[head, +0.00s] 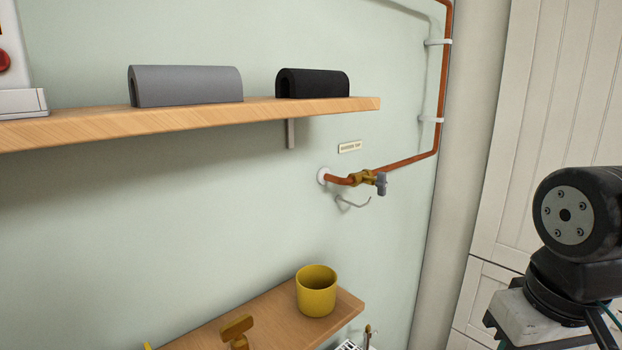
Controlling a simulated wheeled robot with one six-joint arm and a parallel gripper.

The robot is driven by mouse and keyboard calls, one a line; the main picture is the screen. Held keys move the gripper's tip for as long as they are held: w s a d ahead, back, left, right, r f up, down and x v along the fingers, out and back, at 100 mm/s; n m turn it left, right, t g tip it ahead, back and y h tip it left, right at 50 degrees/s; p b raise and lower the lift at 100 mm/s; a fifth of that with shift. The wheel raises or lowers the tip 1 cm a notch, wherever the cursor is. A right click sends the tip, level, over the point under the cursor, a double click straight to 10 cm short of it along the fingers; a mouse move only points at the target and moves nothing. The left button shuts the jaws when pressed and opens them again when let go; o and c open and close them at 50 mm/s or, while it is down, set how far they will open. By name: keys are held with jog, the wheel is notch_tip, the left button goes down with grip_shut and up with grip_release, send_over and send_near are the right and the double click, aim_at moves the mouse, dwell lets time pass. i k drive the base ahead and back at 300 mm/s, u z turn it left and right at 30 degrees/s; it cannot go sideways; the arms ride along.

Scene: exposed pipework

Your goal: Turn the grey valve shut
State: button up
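The grey valve handle (381,184) sits on a brass valve body (362,178) in the copper pipe, at the right of the green wall under the upper shelf. The handle is small here, and I cannot tell how far it is turned. A small label (350,147) is on the wall above it; its print is too small to read surely. Part of my arm shows at the right edge, apart from the valve. My gripper is not in view.
A wooden shelf (200,120) holds a grey pipe sleeve (186,86) and a black one (312,83). A lower shelf (270,318) holds a yellow mug (316,291). Copper pipe (441,100) climbs at right. The wall left of the valve is bare.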

aim_at(381, 181)
jog(key=u, duration=2.7)
jog(key=k, duration=1.55)
jog(key=z, duration=2.4)
jog(key=i, duration=0.5)
jog(key=z, duration=0.05)
